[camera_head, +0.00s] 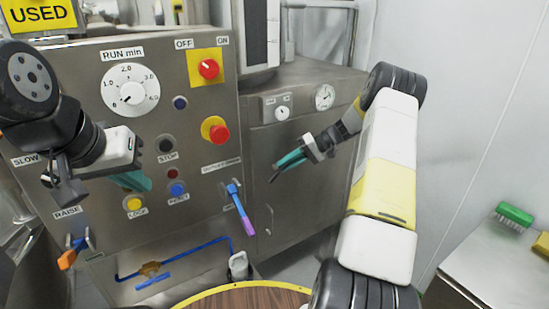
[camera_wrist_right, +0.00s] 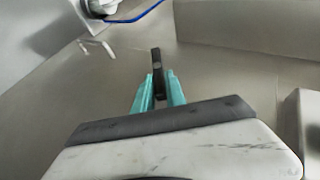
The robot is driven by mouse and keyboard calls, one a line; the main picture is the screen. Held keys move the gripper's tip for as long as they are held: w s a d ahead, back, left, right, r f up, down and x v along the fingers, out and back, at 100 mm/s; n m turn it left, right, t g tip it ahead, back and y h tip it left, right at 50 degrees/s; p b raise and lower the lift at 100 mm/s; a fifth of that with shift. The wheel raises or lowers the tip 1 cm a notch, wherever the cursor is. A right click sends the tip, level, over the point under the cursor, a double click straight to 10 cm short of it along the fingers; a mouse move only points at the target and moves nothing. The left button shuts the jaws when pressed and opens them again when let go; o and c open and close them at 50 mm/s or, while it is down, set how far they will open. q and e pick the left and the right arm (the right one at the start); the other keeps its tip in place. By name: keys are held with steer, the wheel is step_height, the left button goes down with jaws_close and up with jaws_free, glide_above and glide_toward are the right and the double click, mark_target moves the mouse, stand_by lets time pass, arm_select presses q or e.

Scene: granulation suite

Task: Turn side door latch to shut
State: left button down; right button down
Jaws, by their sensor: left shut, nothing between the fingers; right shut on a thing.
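The side door latch (camera_wrist_right: 156,62) is a dark bar between the teal fingers of my right gripper (camera_wrist_right: 157,92) in the right wrist view. It stands out lengthwise beyond the fingertips. In the head view my right gripper (camera_head: 290,161) is in front of the grey side panel (camera_head: 300,195), with the latch's dark end (camera_head: 273,178) showing below the fingertips. The fingers hide part of the latch. My left gripper (camera_head: 138,181) is shut and empty in front of the control panel, above the yellow button.
A lever with a blue and purple handle (camera_head: 240,210) hangs left of the side panel. A small silver handle (camera_head: 268,218) is on that panel. The control panel (camera_head: 130,60) carries a dial, knobs and buttons. A bench (camera_head: 490,265) with green and yellow brushes stands at right.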

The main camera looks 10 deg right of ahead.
steer(key=y, duration=0.1)
steer(key=f+m+y, duration=0.1)
steer(key=y, duration=0.1)
steer(key=shift+d+f, duration=0.2)
steer(key=shift+f+m+g+y, duration=0.2)
steer(key=shift+m+y, duration=0.1)
steer(key=shift+y, duration=0.55)
steer(key=shift+f+m+g+y, duration=0.2)
steer(key=shift+m+y, duration=0.1)
steer(key=shift+y, duration=0.55)
steer(key=shift+a, duration=0.1)
steer(key=c, duration=1.4)
jaws_free()
steer(key=d, duration=0.8)
